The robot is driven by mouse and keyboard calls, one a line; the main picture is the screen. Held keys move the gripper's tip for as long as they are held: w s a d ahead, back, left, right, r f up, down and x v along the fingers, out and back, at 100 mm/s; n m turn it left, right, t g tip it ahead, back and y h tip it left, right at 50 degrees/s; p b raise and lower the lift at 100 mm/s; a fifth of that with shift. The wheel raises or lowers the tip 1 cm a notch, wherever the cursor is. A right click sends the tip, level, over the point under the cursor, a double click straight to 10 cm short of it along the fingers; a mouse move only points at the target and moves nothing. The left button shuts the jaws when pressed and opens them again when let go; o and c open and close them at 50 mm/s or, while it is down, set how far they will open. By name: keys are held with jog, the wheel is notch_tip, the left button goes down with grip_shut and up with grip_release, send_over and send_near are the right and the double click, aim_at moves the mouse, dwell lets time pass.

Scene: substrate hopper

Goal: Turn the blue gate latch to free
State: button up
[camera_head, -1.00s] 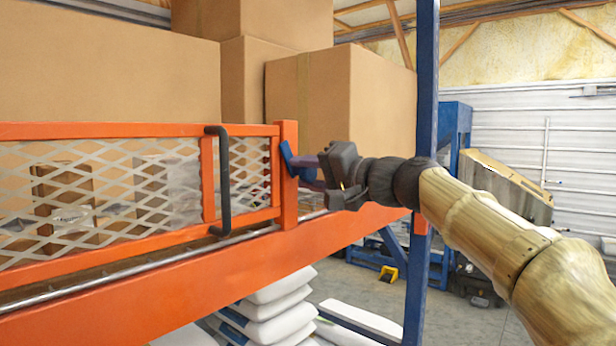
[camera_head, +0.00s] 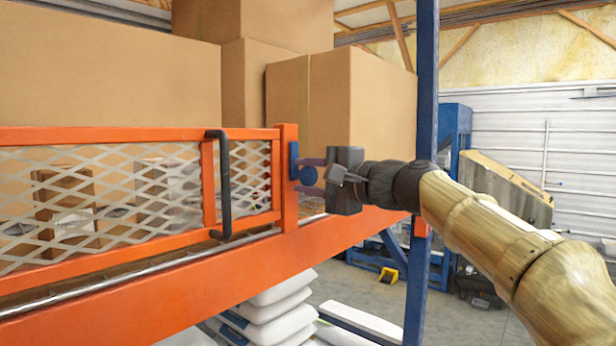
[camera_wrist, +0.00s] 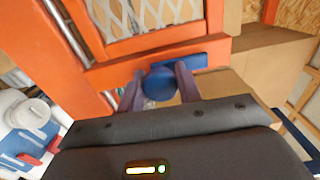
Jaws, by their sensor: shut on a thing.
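The blue gate latch (camera_head: 294,161) is on the end post of the orange gate (camera_head: 288,200). In the head view its blue plate stands upright along the post, with a round blue knob (camera_head: 309,175) in front of it. My gripper (camera_head: 312,174) is shut on the latch, with its purple fingers either side of the knob. In the wrist view the round knob (camera_wrist: 159,84) sits between the two fingers (camera_wrist: 158,88), and the blue bar (camera_wrist: 190,61) extends to the right along the orange post.
A black handle (camera_head: 222,185) is on the mesh gate, left of the latch. Large cardboard boxes (camera_head: 310,105) stand behind it. A blue upright post (camera_head: 427,90) is beside my arm. White sacks (camera_head: 265,312) are stacked below the orange beam (camera_head: 180,285).

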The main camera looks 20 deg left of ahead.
jog(key=o, duration=0.9)
jog(key=shift+o, duration=0.2)
jog(key=shift+d, duration=0.15)
jog(key=shift+s+d+f+b, duration=0.1)
jog(key=shift+d+f+b, duration=0.05)
jog(key=shift+d+b, duration=0.2)
jog(key=b+v, duration=0.7)
jog(key=v, duration=0.9)
jog(key=shift+s+d+b, duration=0.15)
jog(key=shift+d+b, duration=0.05)
jog(key=shift+b, duration=0.15)
